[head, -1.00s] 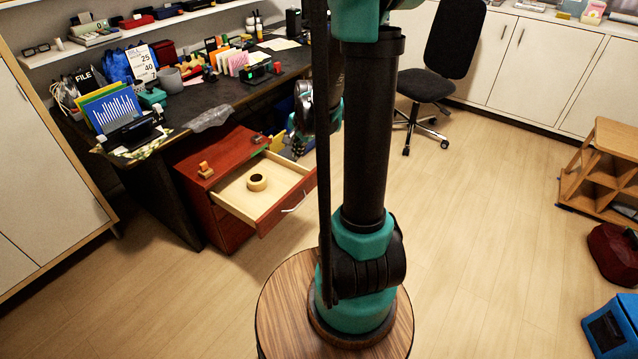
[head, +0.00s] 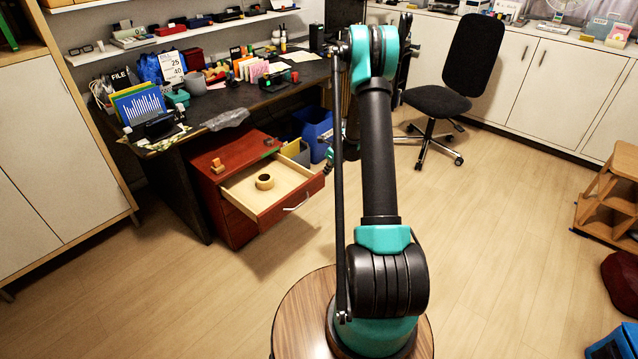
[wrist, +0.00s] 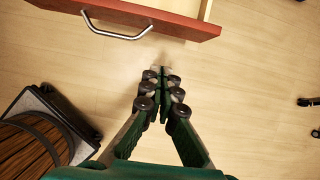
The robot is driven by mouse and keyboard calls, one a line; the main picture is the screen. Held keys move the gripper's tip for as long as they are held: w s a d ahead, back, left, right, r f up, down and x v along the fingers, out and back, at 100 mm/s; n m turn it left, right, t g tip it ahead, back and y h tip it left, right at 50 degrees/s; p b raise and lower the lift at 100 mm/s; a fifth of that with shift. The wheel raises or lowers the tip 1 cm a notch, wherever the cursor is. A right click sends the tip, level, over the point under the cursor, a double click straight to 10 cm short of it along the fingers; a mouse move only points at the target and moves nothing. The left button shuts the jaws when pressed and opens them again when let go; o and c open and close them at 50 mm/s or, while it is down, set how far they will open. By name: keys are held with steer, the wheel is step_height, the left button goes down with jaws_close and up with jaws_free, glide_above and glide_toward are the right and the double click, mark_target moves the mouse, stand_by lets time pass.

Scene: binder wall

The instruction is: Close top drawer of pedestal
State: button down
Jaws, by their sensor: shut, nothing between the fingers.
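The red-brown pedestal (head: 218,196) stands under the desk in the head view. Its top drawer (head: 297,205) is pulled out, with a pale wooden interior and a ring-shaped tape roll (head: 264,182) inside. In the wrist view the drawer front (wrist: 180,21) and its silver handle (wrist: 118,34) cross the top of the picture. My gripper (wrist: 162,72) is shut and empty, its fingertips apart from the drawer front in the picture, below and right of the handle. In the head view my gripper is mostly hidden behind my arm.
The cluttered desk (head: 262,92) stands above and beside the pedestal. A blue bin (head: 314,130) is behind the drawer. A black office chair (head: 447,100) is at the back.

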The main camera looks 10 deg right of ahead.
mark_target(314, 180)
steer(key=shift+w+a+f, duration=0.75)
steer(key=shift+w+f, duration=0.3)
steer(key=shift+f, duration=0.5)
steer(key=shift+w+a+f, duration=0.75)
steer(key=shift+w+f, duration=0.25)
steer(key=shift+f, duration=0.6)
steer(key=shift+w+a+f, duration=0.75)
steer(key=shift+w+f, duration=0.3)
steer(key=shift+f, duration=0.5)
steer(key=shift+w+a, duration=0.1)
